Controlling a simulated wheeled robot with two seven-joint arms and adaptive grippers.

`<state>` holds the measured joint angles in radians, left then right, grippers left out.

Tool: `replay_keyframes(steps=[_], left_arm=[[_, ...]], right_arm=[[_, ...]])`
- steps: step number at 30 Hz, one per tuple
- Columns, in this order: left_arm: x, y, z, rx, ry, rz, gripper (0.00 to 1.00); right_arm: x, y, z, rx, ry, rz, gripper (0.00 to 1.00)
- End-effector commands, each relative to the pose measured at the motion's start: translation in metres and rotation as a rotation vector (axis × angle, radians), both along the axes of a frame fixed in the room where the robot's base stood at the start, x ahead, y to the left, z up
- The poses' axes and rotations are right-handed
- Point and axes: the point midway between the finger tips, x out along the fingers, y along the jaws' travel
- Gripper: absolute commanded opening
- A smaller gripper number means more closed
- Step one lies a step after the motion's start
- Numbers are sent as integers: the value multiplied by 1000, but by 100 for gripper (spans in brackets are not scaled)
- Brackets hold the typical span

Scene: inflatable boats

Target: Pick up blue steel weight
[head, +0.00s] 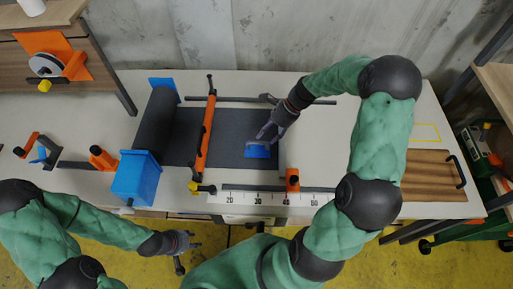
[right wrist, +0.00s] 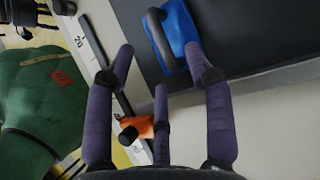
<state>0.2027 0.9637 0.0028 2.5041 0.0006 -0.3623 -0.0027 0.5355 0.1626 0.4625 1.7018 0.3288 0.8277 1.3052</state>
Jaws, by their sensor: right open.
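The blue steel weight (head: 257,152), a flat blue block with a grey handle, lies on the dark sheet near the sheet's right end. It also shows at the top of the right wrist view (right wrist: 184,33), with its handle on top. My right gripper (head: 267,134) is just above the weight in the head view. In the right wrist view my right gripper (right wrist: 160,62) has its fingers spread and empty, with the weight beyond the fingertips. My left gripper (head: 189,252) is open and empty off the table's front edge.
The dark sheet (head: 220,138) runs from a dark roll (head: 154,132) on the left. An orange bar (head: 206,135) crosses it. A blue box (head: 137,178) stands front left. A ruler (head: 245,198) with an orange slider (head: 292,180) lies along the front. A wooden board (head: 433,177) lies at right.

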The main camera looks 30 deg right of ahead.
Motion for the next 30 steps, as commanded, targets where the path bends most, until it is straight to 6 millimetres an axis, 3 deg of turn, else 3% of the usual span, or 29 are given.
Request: replay_keyframes(steps=[11,19,27,28,30], left_arm=[[1,0,-10,0,-1,0,40],[1,0,-25,0,-1,0,40],[1,0,-25,0,-1,0,40],[1,0,-25,0,-1,0,40],[1,0,-25,0,-1,0,40]], right_arm=[[3,15,-23,-1,-1,2,54],[6,35,-54,1,1,2,54],[7,37,-56,-2,-2,0,54],[7,37,-56,-2,-2,0,51],[7,37,-56,-2,-2,0,31]])
